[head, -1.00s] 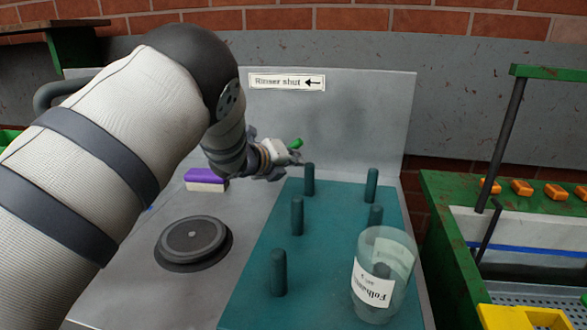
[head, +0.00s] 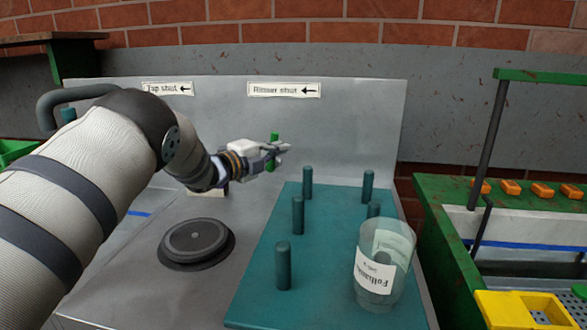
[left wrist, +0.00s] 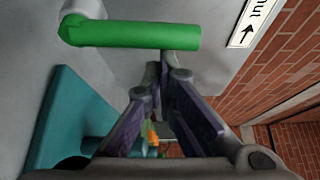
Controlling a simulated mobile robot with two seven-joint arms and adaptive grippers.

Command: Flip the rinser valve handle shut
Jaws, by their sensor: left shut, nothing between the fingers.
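The green rinser valve handle (head: 274,139) shows at the back panel, below the "Rinser shut" sign (head: 284,90), whose arrow points left. In the left wrist view the handle (left wrist: 135,35) is a green bar running right from a grey pivot (left wrist: 80,18). My left gripper (left wrist: 168,68) is shut and empty, its fingertips close to the bar's free end. I cannot tell whether they touch it. My right gripper is not in view.
A "Tap shut" sign (head: 167,88) is at the left of the panel. A teal mat (head: 305,305) with several upright pegs and a clear labelled cup (head: 382,268) lies in front. A green-framed belt (head: 440,225) stands right.

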